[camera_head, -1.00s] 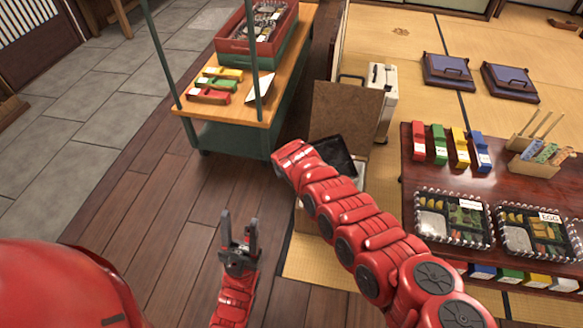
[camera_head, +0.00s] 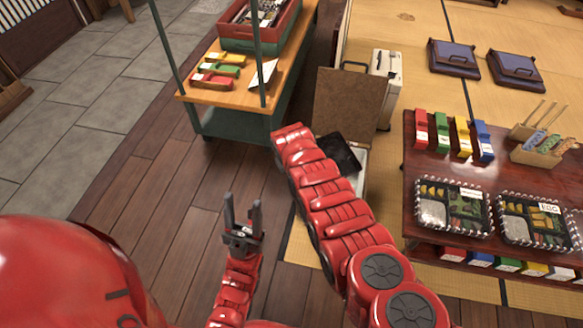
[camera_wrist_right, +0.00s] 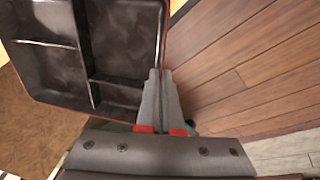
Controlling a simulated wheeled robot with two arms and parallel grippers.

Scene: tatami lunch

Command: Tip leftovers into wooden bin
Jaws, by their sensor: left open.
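My right gripper (camera_wrist_right: 164,82) is shut on the wall of a black bento box (camera_wrist_right: 125,40). The compartments that show in the wrist view look dark and bare. In the head view the black box (camera_head: 342,152) shows beyond my right arm, whose gripper is hidden there. It is over or beside the wooden bin, whose brown lid panel (camera_head: 350,98) stands upright; I cannot tell exactly which. My arm hides most of the bin. My left gripper (camera_head: 242,205) is open and empty above the plank floor.
A green cart with a wooden top (camera_head: 238,98) stands at the back left. A white case (camera_head: 386,85) is behind the lid. Plank floor at left is clear.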

